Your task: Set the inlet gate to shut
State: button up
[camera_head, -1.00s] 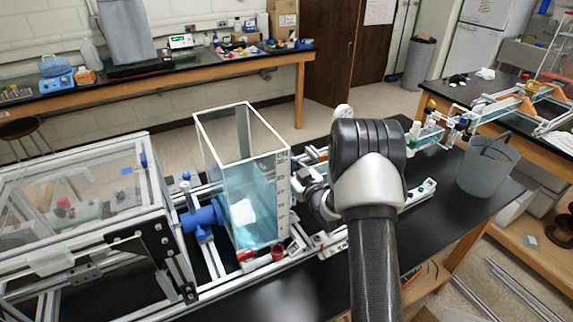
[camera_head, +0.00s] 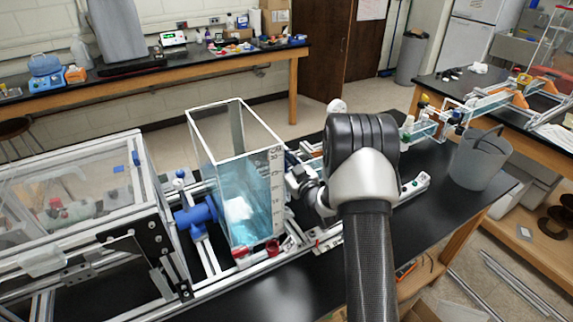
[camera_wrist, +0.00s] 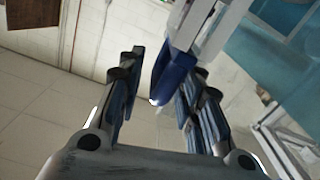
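A dark blue piece (camera_wrist: 174,76), which could be the inlet gate's handle, sits at the end of a pale grey bar (camera_wrist: 203,22) in the wrist view. My gripper (camera_wrist: 163,92) has its two fingers apart, with the blue piece between their tips and nearer the right finger. A gap shows on its left side; I cannot tell whether the right finger touches it. In the head view my arm hides most of the gripper, beside the right side of a clear tank (camera_head: 232,155) holding blue water. The gate's position is not clear.
A blue pipe fitting (camera_head: 195,214) joins the tank's left side near a clear-panelled frame (camera_head: 70,190). Red parts (camera_head: 272,248) lie at the tank's foot. A grey bucket (camera_head: 478,160) stands at the right of the black bench (camera_head: 425,215), with clear bench top before it.

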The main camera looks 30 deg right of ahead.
jog(key=s, duration=1.1)
jog(key=shift+s+d, duration=0.3)
jog(key=shift+s, duration=0.1)
